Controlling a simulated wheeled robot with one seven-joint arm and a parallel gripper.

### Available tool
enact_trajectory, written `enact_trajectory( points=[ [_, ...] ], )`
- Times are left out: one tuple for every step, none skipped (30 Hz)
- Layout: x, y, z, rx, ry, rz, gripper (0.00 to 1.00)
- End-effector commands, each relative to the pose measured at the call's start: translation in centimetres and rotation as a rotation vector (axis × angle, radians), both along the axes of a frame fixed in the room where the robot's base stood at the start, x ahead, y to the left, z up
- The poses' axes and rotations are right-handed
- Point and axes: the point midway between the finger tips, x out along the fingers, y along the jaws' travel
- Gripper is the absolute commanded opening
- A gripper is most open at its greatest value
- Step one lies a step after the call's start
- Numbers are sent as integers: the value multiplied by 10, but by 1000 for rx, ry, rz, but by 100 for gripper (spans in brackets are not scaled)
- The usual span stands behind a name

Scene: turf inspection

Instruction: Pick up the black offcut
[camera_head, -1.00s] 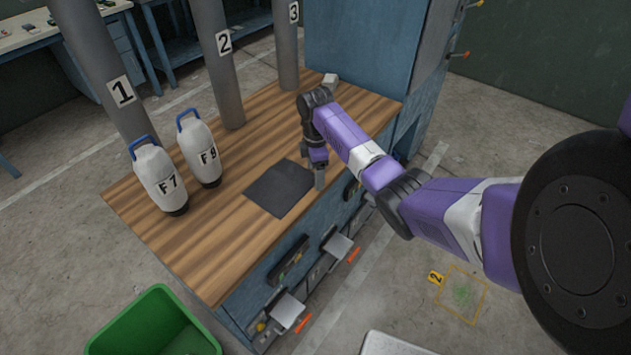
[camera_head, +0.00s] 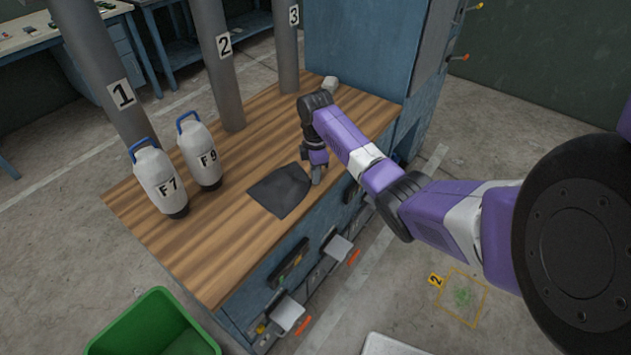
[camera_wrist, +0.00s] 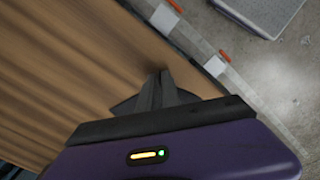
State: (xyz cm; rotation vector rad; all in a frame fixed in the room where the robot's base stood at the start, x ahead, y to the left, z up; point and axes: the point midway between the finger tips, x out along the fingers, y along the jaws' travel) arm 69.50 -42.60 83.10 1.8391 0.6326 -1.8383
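The black offcut (camera_head: 279,191) is a dark, limp sheet on the wooden bench top, close to its front edge. Its right side is drawn up and creased toward my gripper (camera_head: 316,178), while the rest lies on the wood. In the wrist view my gripper (camera_wrist: 160,78) has its fingertips together, with the dark offcut (camera_wrist: 124,106) showing beside them. The fingers appear shut on the offcut's right edge. The pinched part itself is hidden between and behind the fingers.
Two white bottles with blue handles (camera_head: 160,180) (camera_head: 201,155) stand left on the bench (camera_head: 215,240). Grey columns numbered 1, 2 and 3 rise behind. A green bin (camera_head: 152,325) is on the floor in front.

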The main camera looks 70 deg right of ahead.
Motion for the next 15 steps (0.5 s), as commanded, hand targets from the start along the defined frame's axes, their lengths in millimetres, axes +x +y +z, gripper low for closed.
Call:
enact_trajectory(
  points=[
    [-1,1,-2,3,2,0,0],
    [-1,1,-2,3,2,0,0],
    [-1,1,-2,3,2,0,0],
    [-1,1,-2,3,2,0,0],
    [-1,1,-2,3,2,0,0],
    [-1,1,-2,2,2,0,0],
    [-1,1,-2,2,2,0,0],
    [-1,1,-2,2,2,0,0],
    [-1,1,-1,2,2,0,0],
    [-1,1,0,2,2,0,0],
    [-1,1,3,2,2,0,0],
    [0,1,9,2,2,0,0],
    [0,1,14,2,1,0,0],
    [0,1,20,2,1,0,0],
    [0,1,28,2,1,0,0]
  ],
)
